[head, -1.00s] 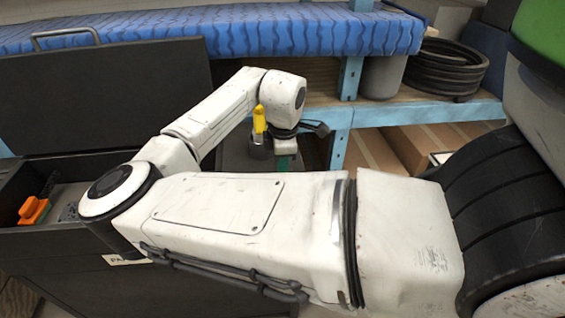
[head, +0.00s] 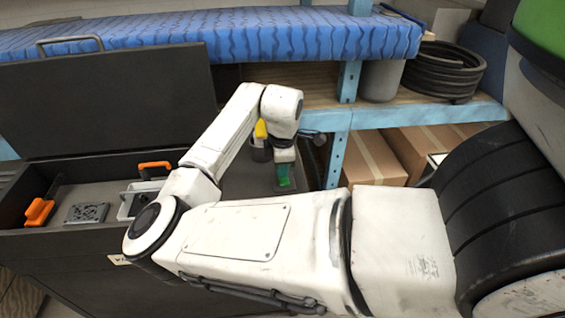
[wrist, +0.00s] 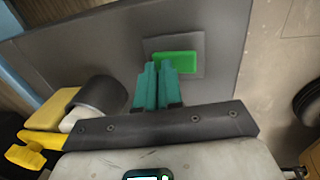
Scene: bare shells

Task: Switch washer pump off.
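A bright green rectangular switch (wrist: 180,62) sits on a small grey plate (wrist: 195,50) on a flat dark grey surface in the wrist view. My gripper (wrist: 157,66) has two teal fingers side by side, shut with nothing seen between them. Its tips overlap the lower left part of the green switch in the picture; I cannot tell whether they touch it. In the head view my gripper (head: 284,172) points down at the dark surface behind my arm. No marking on the switch can be read.
A yellow-handled thing (head: 260,130) with a dark cylinder (wrist: 103,95) stands left of my gripper.

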